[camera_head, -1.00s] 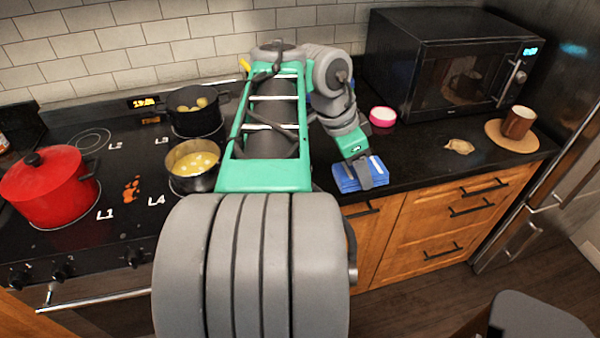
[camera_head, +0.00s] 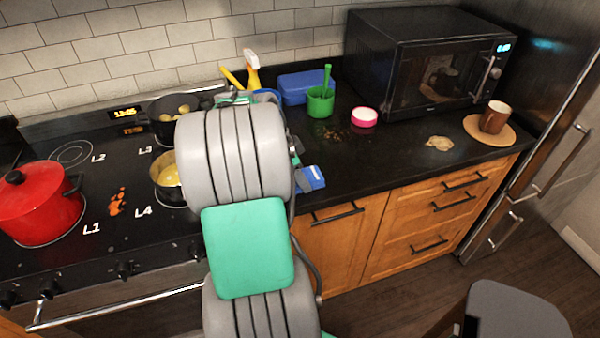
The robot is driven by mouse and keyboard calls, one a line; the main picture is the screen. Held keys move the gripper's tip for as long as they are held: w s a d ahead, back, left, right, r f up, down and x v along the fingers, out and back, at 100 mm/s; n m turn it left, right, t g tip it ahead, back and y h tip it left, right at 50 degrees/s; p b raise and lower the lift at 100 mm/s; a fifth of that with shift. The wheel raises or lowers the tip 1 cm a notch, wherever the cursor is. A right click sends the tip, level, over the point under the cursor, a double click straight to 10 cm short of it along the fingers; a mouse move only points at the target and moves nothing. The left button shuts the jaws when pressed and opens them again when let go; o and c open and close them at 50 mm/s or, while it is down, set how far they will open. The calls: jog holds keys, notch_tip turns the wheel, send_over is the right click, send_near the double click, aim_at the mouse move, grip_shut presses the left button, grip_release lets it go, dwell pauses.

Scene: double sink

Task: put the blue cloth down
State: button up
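The blue cloth (camera_head: 312,178), folded with white stripes, shows just right of my arm, by the front edge of the black counter (camera_head: 400,165). Its left part is hidden behind my arm. I cannot tell whether it lies on the counter or hangs just above it. My gripper is almost wholly hidden behind my grey and green arm links; only small grey parts show just above the cloth. Its fingers cannot be seen.
The stove with a red pot (camera_head: 40,205) and two pots of food is at left. A green cup (camera_head: 321,102), blue box (camera_head: 300,88), spray bottle (camera_head: 252,68) and pink bowl (camera_head: 364,117) stand behind. The microwave (camera_head: 425,60) is right. Crumbs lie mid-counter; its front is mostly clear.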

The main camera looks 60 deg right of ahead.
jog(key=shift+f, duration=0.15)
jog(key=o, duration=1.5)
